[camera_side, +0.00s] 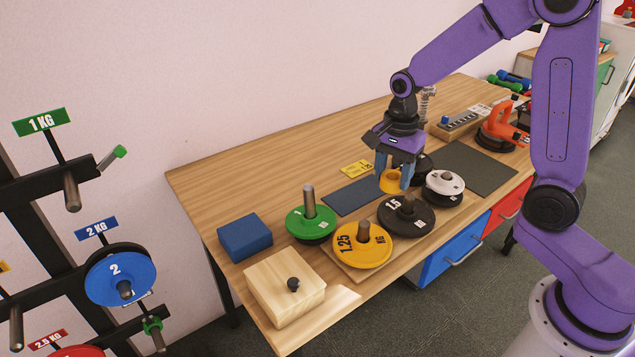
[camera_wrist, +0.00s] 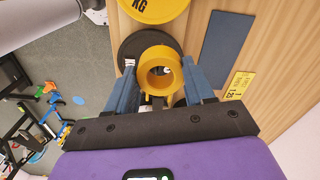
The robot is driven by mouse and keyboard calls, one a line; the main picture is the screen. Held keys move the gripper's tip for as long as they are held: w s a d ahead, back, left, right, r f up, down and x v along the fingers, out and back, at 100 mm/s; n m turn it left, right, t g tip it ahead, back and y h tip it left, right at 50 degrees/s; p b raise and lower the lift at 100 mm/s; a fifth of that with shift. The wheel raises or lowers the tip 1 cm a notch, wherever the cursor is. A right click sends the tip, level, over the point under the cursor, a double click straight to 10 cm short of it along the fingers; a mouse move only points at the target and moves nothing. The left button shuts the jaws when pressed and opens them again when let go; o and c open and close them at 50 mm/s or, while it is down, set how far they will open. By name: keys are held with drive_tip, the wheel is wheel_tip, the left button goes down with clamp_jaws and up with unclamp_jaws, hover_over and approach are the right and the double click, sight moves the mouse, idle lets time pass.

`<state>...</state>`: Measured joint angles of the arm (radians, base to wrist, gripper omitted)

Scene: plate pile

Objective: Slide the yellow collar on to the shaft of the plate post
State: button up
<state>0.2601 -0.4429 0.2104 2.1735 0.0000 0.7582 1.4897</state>
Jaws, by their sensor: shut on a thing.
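The yellow collar (camera_side: 391,183) is a short ring held between the blue fingers of my gripper (camera_side: 394,177), above the table and behind the black 1.5 plate (camera_side: 391,217). In the wrist view the collar (camera_wrist: 143,66) sits between both fingers with its hole facing the camera; a small pale spot shows through the hole. Several plates with upright shafts stand along the front: a green plate (camera_side: 298,224) with a tall bare shaft (camera_side: 309,200), a yellow 1.25 plate (camera_side: 372,252), the black 1.5 plate and a white plate (camera_side: 436,190). I cannot tell which is the plate post.
A dark blue mat (camera_side: 348,197) and yellow card (camera_side: 356,168) lie left of my gripper. A blue block (camera_side: 245,237) and a wooden box (camera_side: 272,285) stand at the left end. A dark mat (camera_side: 480,168) and an orange clamp (camera_side: 502,122) are at right. The back left table is clear.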

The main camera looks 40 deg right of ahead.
drive_tip(key=w+a+r+n, duration=0.1)
drive_tip(key=w+a+r, duration=0.3)
drive_tip(key=w+a, duration=0.2)
drive_tip(key=w+a+r+n+g, duration=0.1)
drive_tip(key=w+a+r+n, duration=0.1)
drive_tip(key=w+a+r, duration=0.3)
drive_tip(key=shift+w+a+r, duration=0.3)
drive_tip(key=shift+w+a, duration=0.3)
drive_tip(key=shift+a, duration=1.2)
drive_tip(key=shift+f, duration=0.15)
drive_tip(key=shift+s+f, duration=0.2)
drive_tip(key=shift+f, duration=1.5)
drive_tip(key=shift+s+f, duration=0.2)
drive_tip(key=shift+f, duration=1.45)
drive_tip(key=shift+f, duration=0.1)
drive_tip(key=shift+s+f, duration=0.2)
drive_tip(key=shift+f, duration=1.7)
